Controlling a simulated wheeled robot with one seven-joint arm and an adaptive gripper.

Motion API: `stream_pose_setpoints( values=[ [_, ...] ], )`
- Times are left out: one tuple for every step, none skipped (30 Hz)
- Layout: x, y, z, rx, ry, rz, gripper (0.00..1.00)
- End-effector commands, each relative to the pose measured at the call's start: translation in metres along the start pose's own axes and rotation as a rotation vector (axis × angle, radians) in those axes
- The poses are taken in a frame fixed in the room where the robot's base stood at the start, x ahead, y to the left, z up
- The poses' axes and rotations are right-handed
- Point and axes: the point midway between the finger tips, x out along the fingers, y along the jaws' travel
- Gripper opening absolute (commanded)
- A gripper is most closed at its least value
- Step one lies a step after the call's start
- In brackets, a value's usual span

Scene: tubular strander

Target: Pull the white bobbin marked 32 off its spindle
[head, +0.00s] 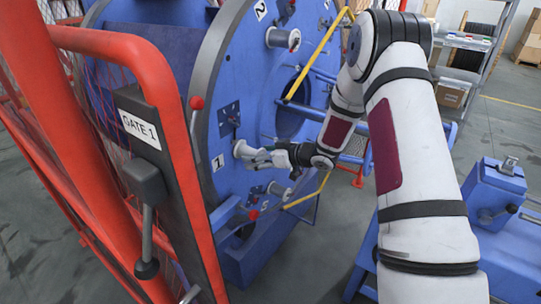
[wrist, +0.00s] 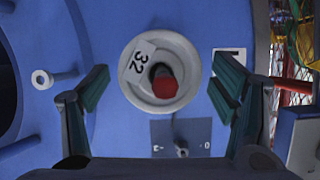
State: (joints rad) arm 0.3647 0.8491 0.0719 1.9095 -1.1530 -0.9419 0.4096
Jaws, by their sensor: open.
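The white bobbin marked 32 (wrist: 136,84) faces my wrist camera, its round flange in full view with the label on its left part. The red-tipped spindle end (wrist: 166,84) sticks out of its centre. My gripper (wrist: 162,88) is open, with one finger on each side of the bobbin and a visible gap on both sides. In the head view the bobbin (head: 240,149) sits on the blue machine face beside the label 1, and my gripper (head: 262,156) is close in front of it. I cannot tell the exact depth between them.
A small plate with a switch (wrist: 180,135) is below the bobbin. Other spindle stations (head: 283,39) are on the blue machine. The red gate frame marked GATE 1 (head: 140,128) stands at the left. Yellow bars (head: 308,192) run near my wrist.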

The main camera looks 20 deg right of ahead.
Motion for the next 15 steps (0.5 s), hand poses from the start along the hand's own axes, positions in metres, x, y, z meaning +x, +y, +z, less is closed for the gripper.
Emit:
stream_pose_setpoints(
  values=[
    [0.007,0.000,0.000,0.000,-0.001,-0.001,0.79],
    [0.010,0.000,0.000,0.000,0.000,0.000,0.79],
    [0.013,0.000,0.000,0.000,-0.001,0.000,0.79],
    [0.015,0.000,0.000,0.000,-0.001,0.000,0.79],
    [0.017,0.000,0.000,0.000,-0.001,-0.001,0.79],
    [0.019,0.000,0.000,0.000,-0.001,-0.001,0.79],
    [0.020,0.000,0.000,0.000,-0.001,-0.001,0.79],
    [0.021,0.000,0.000,0.000,0.000,0.000,0.79],
    [0.022,0.000,0.000,0.000,0.000,0.000,0.79],
    [0.022,0.000,0.000,0.000,0.000,0.000,0.79],
    [0.022,0.000,0.000,0.000,0.000,0.000,0.79],
    [0.022,0.000,0.000,0.000,0.000,0.000,0.79],
    [0.022,0.000,0.000,0.000,0.000,0.000,0.79],
    [0.022,0.000,0.000,0.000,0.000,0.000,0.79],
    [0.022,0.000,0.000,0.000,0.000,0.000,0.79]
  ],
)
